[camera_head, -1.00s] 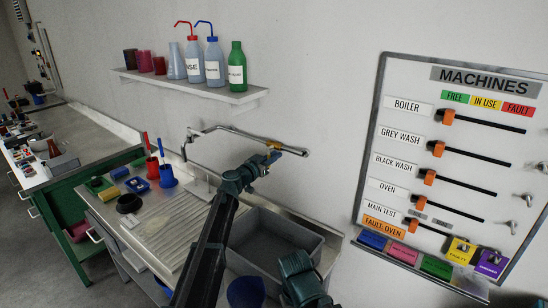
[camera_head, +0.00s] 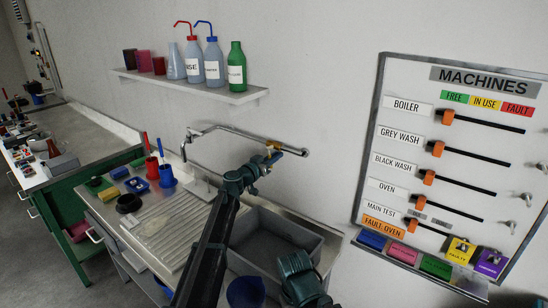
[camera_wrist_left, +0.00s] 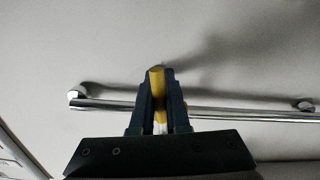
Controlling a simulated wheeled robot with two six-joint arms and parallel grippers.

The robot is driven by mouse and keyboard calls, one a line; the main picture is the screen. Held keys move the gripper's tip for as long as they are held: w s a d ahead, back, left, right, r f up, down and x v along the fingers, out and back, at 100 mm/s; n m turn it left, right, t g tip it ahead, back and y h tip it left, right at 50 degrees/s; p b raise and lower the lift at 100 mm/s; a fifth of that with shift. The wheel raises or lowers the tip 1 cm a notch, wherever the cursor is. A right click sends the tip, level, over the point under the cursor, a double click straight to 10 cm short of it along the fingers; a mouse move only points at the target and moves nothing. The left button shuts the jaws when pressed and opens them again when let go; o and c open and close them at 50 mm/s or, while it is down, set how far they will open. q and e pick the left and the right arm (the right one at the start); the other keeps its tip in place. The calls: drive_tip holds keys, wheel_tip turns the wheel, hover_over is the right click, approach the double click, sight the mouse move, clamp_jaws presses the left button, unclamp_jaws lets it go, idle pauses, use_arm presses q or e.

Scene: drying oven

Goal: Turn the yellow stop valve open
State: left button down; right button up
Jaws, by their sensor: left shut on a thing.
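The yellow stop valve (camera_head: 292,150) sits on the chrome pipe (camera_head: 228,130) along the wall above the sink. My left gripper (camera_head: 273,152) reaches up to it, and its fingers are shut on the yellow handle. In the left wrist view the yellow handle (camera_wrist_left: 156,82) stands between the two fingers (camera_wrist_left: 158,95), pointing up the picture across the pipe (camera_wrist_left: 240,113). The fingers hide part of the handle and valve body. A teal part of my own body shows at the bottom of the head view; no right gripper fingers show.
A grey sink basin (camera_head: 262,245) lies below the pipe, with a ribbed drainboard (camera_head: 160,232) to its left. A shelf (camera_head: 190,87) with several bottles hangs above. The MACHINES board (camera_head: 450,160) is on the wall to the right.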

use_arm(q)
drive_tip(key=shift+s+d+r+n+p, duration=0.15)
drive_tip(key=shift+d+n, duration=0.1)
drive_tip(key=shift+n, duration=0.6)
drive_tip(key=shift+s+d+r+n+p, duration=0.1)
drive_tip(key=shift+s+d+n, duration=0.1)
drive_tip(key=shift+n, duration=0.6)
drive_tip(key=shift+s+d+r+n+p, duration=0.15)
drive_tip(key=shift+d+n, duration=0.1)
drive_tip(key=shift+n, duration=0.6)
drive_tip(key=c, duration=0.9)
unclamp_jaws()
drive_tip(key=shift+s, duration=0.1)
drive_tip(key=v, duration=1.3)
drive_tip(key=shift+s+a, duration=0.3)
